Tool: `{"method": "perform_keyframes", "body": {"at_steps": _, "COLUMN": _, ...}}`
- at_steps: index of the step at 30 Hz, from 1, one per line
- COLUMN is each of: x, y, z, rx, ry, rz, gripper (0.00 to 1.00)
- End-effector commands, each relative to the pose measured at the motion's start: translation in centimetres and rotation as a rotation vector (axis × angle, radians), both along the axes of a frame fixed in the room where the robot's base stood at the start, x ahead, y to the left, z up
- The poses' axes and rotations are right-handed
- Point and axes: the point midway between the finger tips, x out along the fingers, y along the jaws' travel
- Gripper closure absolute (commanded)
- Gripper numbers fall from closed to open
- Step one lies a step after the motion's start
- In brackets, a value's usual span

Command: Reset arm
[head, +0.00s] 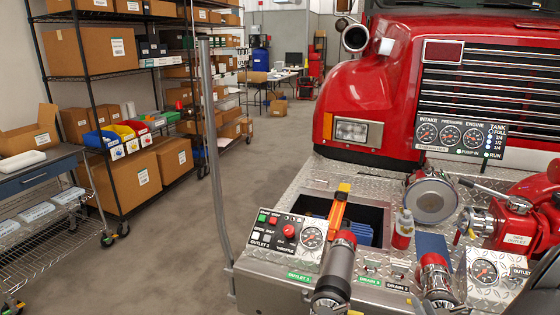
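I cannot make out my gripper in the head view. The bumper pump on the red fire truck (350,95) fills the right side. Its control panel (291,231) has several buttons, a red knob and a gauge. An orange lever-like part with a yellow tip (338,207) stands upright behind a grey cylinder (336,270). A second outlet fitting (435,278) with red parts is to its right. A dark shape (545,283) is cut off at the lower right edge; I cannot tell what it is.
A small bottle with a red lower part (403,229) stands on the bumper deck beside an open recess. A gauge panel (460,138) stands behind. A grey upright post (213,150) rises left of the bumper. Shelves with boxes (90,50) line the left; the grey floor between is clear.

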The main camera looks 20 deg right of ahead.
Motion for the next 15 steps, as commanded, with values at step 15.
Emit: {"method": "perform_keyframes", "body": {"at_steps": 15, "x": 12.3, "y": 24.0, "z": 8.7, "rx": -0.735, "ry": 0.268, "rz": 0.956, "gripper": 0.6}}
